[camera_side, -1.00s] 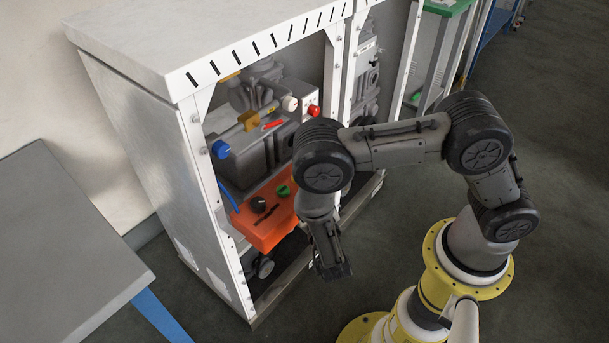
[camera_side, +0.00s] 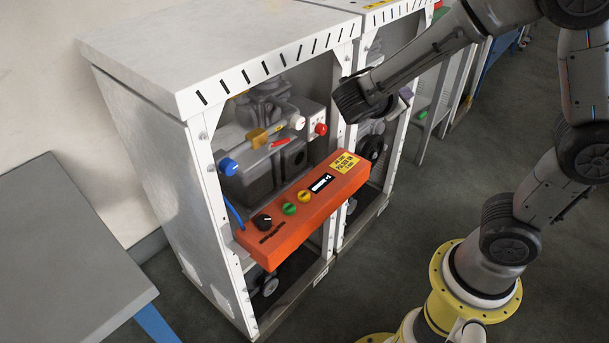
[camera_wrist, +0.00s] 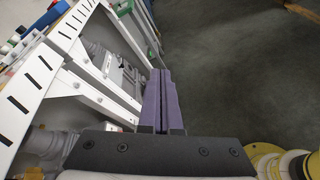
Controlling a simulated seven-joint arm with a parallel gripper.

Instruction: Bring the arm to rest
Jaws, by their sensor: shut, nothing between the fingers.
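My gripper (camera_wrist: 160,80) shows in the wrist view with its two purple fingers side by side, shut and empty. My arm is raised, bent over from the right. Nothing is held.
The white dispenser cabinet (camera_side: 155,150) stands open, with an orange control box (camera_side: 265,245) projecting from its front. Inside are a blue knob (camera_side: 228,167) and a red knob (camera_side: 320,129). A grey table (camera_side: 60,260) stands at left. Open floor (camera_wrist: 235,85) lies right of the fingers.

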